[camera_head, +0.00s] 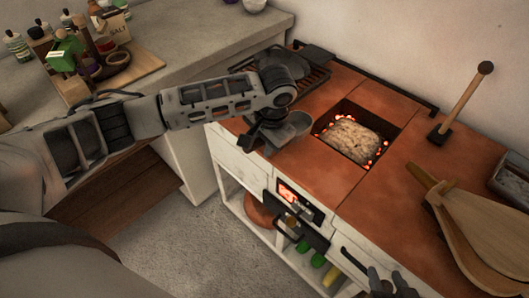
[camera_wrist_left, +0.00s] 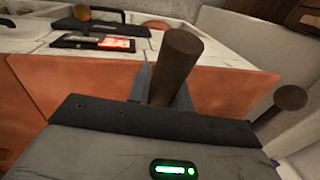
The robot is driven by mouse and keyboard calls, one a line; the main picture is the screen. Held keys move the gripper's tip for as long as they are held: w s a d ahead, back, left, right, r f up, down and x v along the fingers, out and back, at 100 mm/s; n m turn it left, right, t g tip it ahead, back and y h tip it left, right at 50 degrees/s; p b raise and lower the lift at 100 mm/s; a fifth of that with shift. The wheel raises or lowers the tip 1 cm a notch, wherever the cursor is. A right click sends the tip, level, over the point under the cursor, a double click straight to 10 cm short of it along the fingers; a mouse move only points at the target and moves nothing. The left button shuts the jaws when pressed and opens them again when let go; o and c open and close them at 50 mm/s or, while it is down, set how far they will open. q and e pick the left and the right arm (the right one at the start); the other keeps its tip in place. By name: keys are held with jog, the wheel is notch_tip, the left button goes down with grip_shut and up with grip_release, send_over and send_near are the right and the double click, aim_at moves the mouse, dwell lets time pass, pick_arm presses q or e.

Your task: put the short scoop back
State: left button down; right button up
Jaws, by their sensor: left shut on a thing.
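My left gripper (camera_head: 258,136) is over the front left of the terracotta hearth top (camera_head: 310,168). It is shut on the brown handle of the short scoop, whose handle (camera_wrist_left: 181,62) stands up between the fingers in the left wrist view. A grey rounded bowl, seemingly the scoop's (camera_head: 298,124), shows just right of the gripper in the head view. I cannot tell whether it touches the hearth top. My right gripper (camera_head: 388,284) shows only in part at the bottom edge of the head view, and its jaws are unclear.
A glowing fire pit (camera_head: 351,136) with a pale lump lies right of the scoop. A dark grate with a pan (camera_head: 306,63) is behind. An upright wooden-handled tool (camera_head: 463,104), bellows (camera_head: 470,225) and a metal tin (camera_head: 510,180) stand at the right.

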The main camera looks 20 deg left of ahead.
pick_arm(q)
jog(key=shift+w+a+f, duration=0.1)
jog(key=shift+w+f, duration=0.1)
jog(key=shift+f, duration=0.75)
jog(key=shift+w+f, duration=0.15)
jog(key=shift+f, duration=0.75)
jog(key=c, duration=1.3)
grip_release()
jog(key=shift+f, duration=0.15)
jog(key=shift+o, duration=0.2)
